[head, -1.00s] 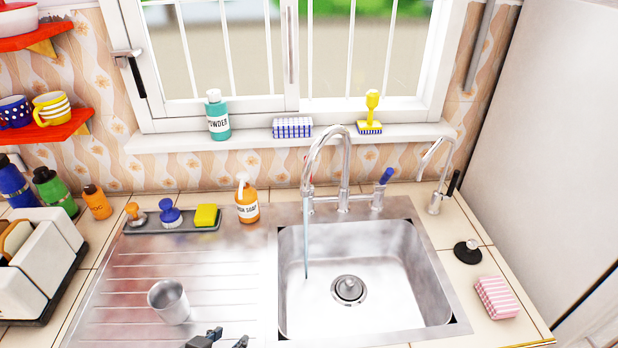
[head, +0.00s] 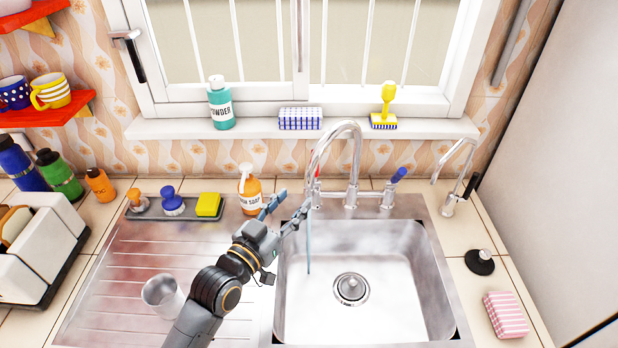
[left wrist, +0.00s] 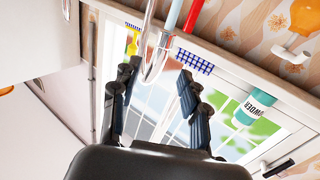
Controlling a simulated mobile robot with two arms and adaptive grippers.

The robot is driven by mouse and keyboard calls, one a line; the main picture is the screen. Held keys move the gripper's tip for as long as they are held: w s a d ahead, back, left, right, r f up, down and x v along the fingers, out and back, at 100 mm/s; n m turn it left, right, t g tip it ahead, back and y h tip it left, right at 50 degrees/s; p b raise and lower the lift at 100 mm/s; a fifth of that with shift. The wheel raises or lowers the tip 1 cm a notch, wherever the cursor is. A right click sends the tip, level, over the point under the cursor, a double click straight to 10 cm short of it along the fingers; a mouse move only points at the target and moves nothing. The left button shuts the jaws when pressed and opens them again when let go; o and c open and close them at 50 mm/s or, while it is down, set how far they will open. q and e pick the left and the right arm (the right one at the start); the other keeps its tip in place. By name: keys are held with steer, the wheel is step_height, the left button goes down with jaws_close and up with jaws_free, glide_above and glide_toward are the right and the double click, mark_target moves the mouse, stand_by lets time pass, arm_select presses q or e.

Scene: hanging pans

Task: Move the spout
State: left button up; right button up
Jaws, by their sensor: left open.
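The spout (head: 345,127) is a chrome gooseneck that arcs over the sink (head: 400,265) from the tap's back base. A thin stream of water (head: 309,245) falls from its end into the basin. My left gripper (head: 290,204) is open beside the spout's downward end, at the sink's left edge. In the left wrist view the curved chrome spout (left wrist: 150,62) shows between the two spread fingers of the left gripper (left wrist: 160,70). I cannot tell whether a finger touches it. My right gripper is not in view.
An orange soap bottle (head: 250,188) stands just behind the left gripper. A tray with a yellow sponge (head: 208,204) and brushes is to its left. A metal cup (head: 162,296) stands on the drainer. A smaller tap (head: 455,175) is at the right.

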mark_target(306, 186)
arm_select(q)
steer(key=p+x, duration=0.1)
steer(key=x, duration=0.5)
steer(key=shift+w+d, duration=0.2)
steer(key=shift+w, duration=0.1)
steer(key=shift+w+d, duration=0.15)
steer(key=shift+w, duration=0.1)
steer(key=shift+w+d+f, duration=0.1)
steer(key=shift+w+d, duration=0.1)
steer(key=shift+w, duration=0.1)
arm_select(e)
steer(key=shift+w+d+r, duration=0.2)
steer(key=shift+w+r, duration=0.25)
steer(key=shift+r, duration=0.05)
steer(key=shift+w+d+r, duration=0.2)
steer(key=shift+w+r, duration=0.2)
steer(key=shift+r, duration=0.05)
arm_select(q)
steer(key=shift+c, duration=0.5)
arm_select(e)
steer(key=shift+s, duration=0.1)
arm_select(q)
jaws_close()
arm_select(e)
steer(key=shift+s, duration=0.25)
